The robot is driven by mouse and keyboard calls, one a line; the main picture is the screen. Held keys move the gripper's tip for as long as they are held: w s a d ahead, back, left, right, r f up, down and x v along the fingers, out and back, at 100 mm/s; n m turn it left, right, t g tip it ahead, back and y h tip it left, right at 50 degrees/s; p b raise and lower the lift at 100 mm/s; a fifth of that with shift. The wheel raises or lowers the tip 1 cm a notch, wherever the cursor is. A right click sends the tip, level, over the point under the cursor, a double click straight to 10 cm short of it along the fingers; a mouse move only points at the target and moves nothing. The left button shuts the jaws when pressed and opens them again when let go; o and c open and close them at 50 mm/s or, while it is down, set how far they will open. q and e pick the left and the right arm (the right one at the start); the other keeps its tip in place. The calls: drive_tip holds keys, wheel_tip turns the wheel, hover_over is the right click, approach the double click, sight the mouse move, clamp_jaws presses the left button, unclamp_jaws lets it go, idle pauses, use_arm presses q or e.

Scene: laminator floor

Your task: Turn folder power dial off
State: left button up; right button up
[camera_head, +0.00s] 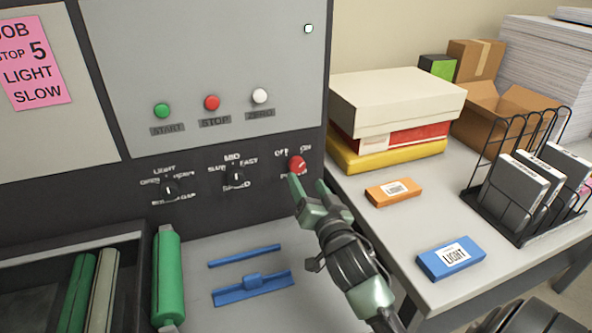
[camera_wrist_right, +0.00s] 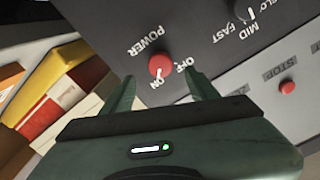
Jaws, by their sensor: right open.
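The red power dial (camera_head: 297,165) is on the dark lower panel of the machine, below OFF and ON labels. In the right wrist view the dial (camera_wrist_right: 161,66) sits ahead of the fingers, and its white mark points toward ON. My right gripper (camera_head: 308,183) is open just in front of the dial, slightly below it in the head view. In the right wrist view its two fingers (camera_wrist_right: 160,86) are spread to either side of the dial, with nothing between them. I cannot tell whether a finger touches it. My left gripper is not in view.
Two black dials (camera_head: 169,190) (camera_head: 237,177) sit left on the same panel. Green, red and white buttons (camera_head: 211,103) are above. A table (camera_head: 400,240) at right holds stacked boxes (camera_head: 397,100), orange and blue LIGHT boxes (camera_head: 452,257) and a wire rack (camera_head: 515,225).

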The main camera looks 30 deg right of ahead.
sight(298, 168)
drive_tip(key=x, duration=0.2)
drive_tip(key=shift+w+r+p, duration=0.25)
drive_tip(key=shift+r+p, duration=0.05)
drive_tip(key=shift+p, duration=0.1)
drive_tip(key=x, duration=0.3)
drive_tip(key=shift+w+d+f+p, duration=0.1)
drive_tip(key=shift+w+f+p, duration=0.1)
drive_tip(key=shift+w+p, duration=0.15)
drive_tip(key=shift+w+d, duration=0.1)
drive_tip(key=shift+w, duration=0.2)
drive_tip(key=c, duration=1.2)
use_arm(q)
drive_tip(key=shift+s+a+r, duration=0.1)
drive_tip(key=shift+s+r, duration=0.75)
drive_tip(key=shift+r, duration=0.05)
use_arm(e)
drive_tip(key=shift+f, duration=0.1)
clamp_jaws()
